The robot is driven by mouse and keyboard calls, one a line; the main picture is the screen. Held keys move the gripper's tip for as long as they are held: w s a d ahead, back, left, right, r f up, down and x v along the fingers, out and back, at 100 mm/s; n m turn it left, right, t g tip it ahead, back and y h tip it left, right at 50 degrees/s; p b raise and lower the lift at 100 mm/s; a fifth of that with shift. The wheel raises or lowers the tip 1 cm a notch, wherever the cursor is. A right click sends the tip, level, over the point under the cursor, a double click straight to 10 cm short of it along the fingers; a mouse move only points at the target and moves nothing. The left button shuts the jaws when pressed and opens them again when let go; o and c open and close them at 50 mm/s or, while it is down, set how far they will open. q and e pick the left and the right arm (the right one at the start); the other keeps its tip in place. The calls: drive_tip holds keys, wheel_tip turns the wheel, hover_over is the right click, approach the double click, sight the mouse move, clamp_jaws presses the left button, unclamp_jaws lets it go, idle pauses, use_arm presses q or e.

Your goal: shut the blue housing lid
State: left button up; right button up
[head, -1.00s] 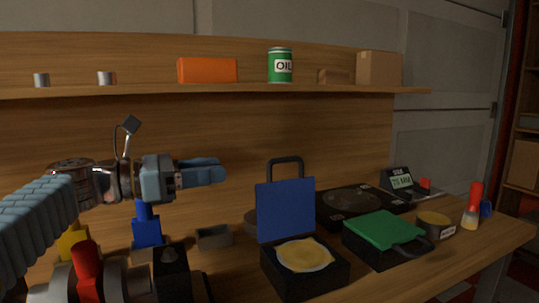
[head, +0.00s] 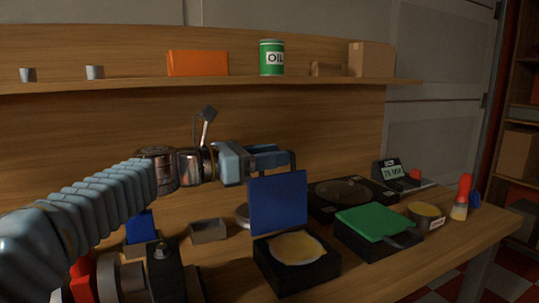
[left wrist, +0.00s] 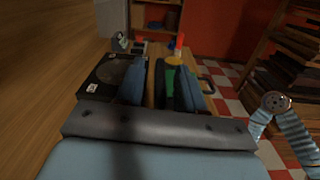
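The blue lid (head: 278,203) stands upright, hinged open at the back of a black housing (head: 297,279) that holds a round yellow piece (head: 298,248). A black handle (head: 293,158) rises from the lid's top edge. My left gripper (head: 284,155) is at the lid's top edge, by the handle, pointing right. Its blue fingers also show apart in the left wrist view (left wrist: 162,82), with dark and green shapes seen between them. I cannot tell whether they touch the handle.
A green-lidded black box (head: 370,224) stands right of the housing, with a yellow tin (head: 427,214) beyond it. A black flat unit (head: 350,195) lies behind. A small grey tray (head: 208,231) is at left. The shelf (head: 130,85) runs above.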

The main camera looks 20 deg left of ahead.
use_arm(q)
drive_tip(key=shift+c, duration=0.3)
clamp_jaws()
drive_tip(key=shift+s+d, duration=0.2)
use_arm(e)
drive_tip(key=shift+f, duration=0.25)
use_arm(q)
drive_tip(key=s+d+f+m+b, duration=0.1)
drive_tip(key=s+d+m+b, duration=0.4)
drive_tip(key=d+m+b, duration=0.1)
drive_tip(key=shift+s+d+f+m+b, duration=0.4)
drive_tip(key=shift+m+b, duration=0.1)
drive_tip(key=shift+b, duration=0.2)
use_arm(e)
wheel_tip(320, 180, down, 7)
drive_tip(key=d, duration=0.2)
drive_tip(key=shift+w, duration=0.4)
use_arm(q)
drive_tip(key=shift+r, duration=0.1)
use_arm(e)
drive_tip(key=shift+r, duration=0.1)
use_arm(q)
drive_tip(key=shift+o, duration=0.3)
unclamp_jaws()
